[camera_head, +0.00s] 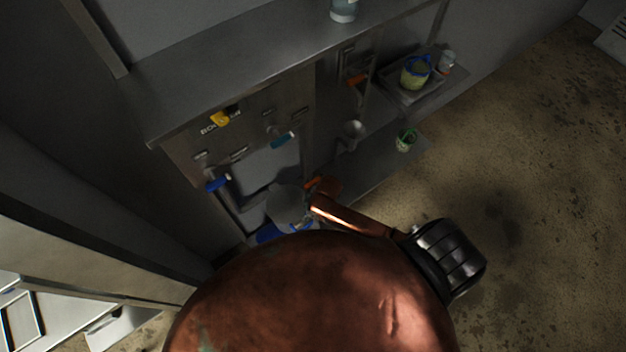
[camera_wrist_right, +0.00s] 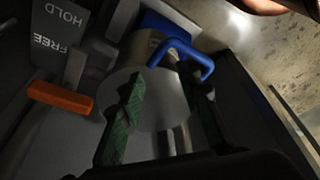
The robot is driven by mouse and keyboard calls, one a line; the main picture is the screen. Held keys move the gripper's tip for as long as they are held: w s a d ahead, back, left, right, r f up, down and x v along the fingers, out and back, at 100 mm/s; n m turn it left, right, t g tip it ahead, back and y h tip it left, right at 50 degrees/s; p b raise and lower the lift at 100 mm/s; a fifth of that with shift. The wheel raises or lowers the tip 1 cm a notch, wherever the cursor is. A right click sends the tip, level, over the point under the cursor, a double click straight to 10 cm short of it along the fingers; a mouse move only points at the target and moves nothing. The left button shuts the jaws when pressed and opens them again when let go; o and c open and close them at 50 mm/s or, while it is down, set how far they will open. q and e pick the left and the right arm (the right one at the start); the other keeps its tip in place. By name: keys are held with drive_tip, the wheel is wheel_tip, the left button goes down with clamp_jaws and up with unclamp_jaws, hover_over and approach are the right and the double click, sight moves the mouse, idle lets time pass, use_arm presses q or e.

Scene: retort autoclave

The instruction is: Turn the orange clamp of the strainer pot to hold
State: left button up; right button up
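The orange clamp handle (camera_wrist_right: 60,97) shows at the left of the right wrist view, below the plate lettered HOLD and FREE (camera_wrist_right: 62,28). It lies near the word FREE. My right gripper (camera_wrist_right: 164,78) is open, with one green-padded finger to the right of the handle and apart from it in the picture. Behind the fingers is a pale round surface (camera_wrist_right: 155,100), apparently of the strainer pot, and a blue handle (camera_wrist_right: 190,50). In the head view an orange piece (camera_head: 313,182) shows beside a grey round vessel (camera_head: 285,203); my copper arm partly covers this area. My left gripper is not in view.
The steel cabinet carries a blue handle (camera_head: 217,183), a teal handle (camera_head: 282,140) and a yellow piece (camera_head: 220,118). The floor (camera_head: 540,210) at right is clear.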

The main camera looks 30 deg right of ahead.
sight(312, 181)
drive_tip(key=w+r+n, duration=0.2)
drive_tip(key=w, duration=0.1)
drive_tip(key=w+d+r+n, duration=0.1)
drive_tip(key=w+n, duration=0.1)
drive_tip(key=shift+w+g+h+p, duration=0.15)
drive_tip(key=shift+g+h+p, duration=0.15)
drive_tip(key=shift+g+p, duration=0.1)
drive_tip(key=w+d+r+n, duration=0.1)
drive_tip(key=d, duration=0.1)
drive_tip(key=w+d+r+n+h, duration=0.1)
drive_tip(key=w+d+r, duration=0.1)
drive_tip(key=w+d+r+n+g, duration=0.1)
drive_tip(key=w+d+n, duration=0.1)
drive_tip(key=d, duration=0.1)
drive_tip(key=shift+r+h+p, duration=0.3)
drive_tip(key=shift+p, duration=0.05)
drive_tip(key=shift+w+d+r, duration=0.15)
drive_tip(key=shift+d+r, duration=0.05)
drive_tip(key=shift+d, duration=0.05)
drive_tip(key=shift+d+f+n, duration=0.15)
drive_tip(key=shift+f+n, duration=0.05)
drive_tip(key=shift+n, duration=0.1)
wheel_tip(312, 181, down, 7)
drive_tip(key=shift+w+f+b, duration=0.1)
drive_tip(key=shift+f+b, duration=0.05)
drive_tip(key=shift+b, duration=0.5)
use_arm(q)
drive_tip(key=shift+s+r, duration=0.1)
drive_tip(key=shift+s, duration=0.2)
